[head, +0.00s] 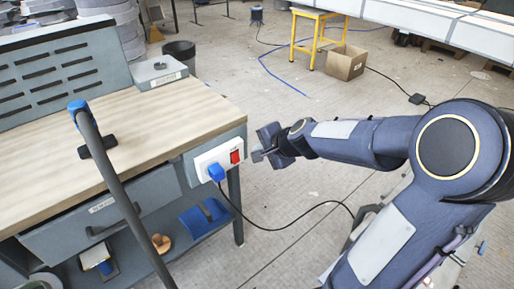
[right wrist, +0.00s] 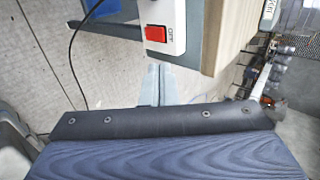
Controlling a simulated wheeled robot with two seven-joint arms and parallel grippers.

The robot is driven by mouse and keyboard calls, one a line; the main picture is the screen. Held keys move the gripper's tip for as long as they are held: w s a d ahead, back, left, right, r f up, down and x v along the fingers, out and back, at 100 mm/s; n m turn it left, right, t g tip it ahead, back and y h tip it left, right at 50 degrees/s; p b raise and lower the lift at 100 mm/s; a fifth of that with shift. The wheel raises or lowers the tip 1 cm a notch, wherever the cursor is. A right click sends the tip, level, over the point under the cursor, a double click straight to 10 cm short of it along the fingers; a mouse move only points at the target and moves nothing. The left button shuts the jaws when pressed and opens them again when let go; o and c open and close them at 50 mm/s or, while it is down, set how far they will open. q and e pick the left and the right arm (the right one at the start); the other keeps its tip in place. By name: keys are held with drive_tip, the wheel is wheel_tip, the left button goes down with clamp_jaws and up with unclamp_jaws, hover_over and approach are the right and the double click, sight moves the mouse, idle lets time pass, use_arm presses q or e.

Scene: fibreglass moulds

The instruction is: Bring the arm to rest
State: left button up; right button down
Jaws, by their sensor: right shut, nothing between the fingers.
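My right arm (head: 365,140) comes in from the right in the head view, reaching toward the workbench. Its gripper (head: 257,155) is shut and empty, a little to the right of the red switch (head: 235,157) on the white socket box (head: 204,160). In the right wrist view the closed fingertips (right wrist: 162,68) point at the box just below the red switch (right wrist: 156,33), with "OFF" marked below it. I cannot tell whether they touch the box. My left gripper is not in view.
The workbench (head: 60,150) has a wooden top, with the socket box on its right end. A blue plug (head: 216,172) sits in the box, and its black cable (head: 300,212) runs across the floor. A grey pole (head: 115,185) stands in front of the bench.

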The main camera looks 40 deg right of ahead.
idle(0.5)
drive_tip(key=s+a+r+n+g+y+p, duration=0.1)
drive_tip(key=s+a+r+n+y+p, duration=0.2)
drive_tip(key=s+a+r+n+p, duration=0.35)
drive_tip(key=s+a+r+n+g+p, duration=0.1)
drive_tip(key=s+a+n, duration=0.3)
drive_tip(key=s, duration=0.4)
drive_tip(key=s+a+r+n+g+p, duration=0.2)
drive_tip(key=s+a+n, duration=0.2)
drive_tip(key=s, duration=0.4)
drive_tip(key=shift+s+r+n, duration=0.3)
drive_tip(key=shift+r+n, duration=0.05)
drive_tip(key=shift+n, duration=0.1)
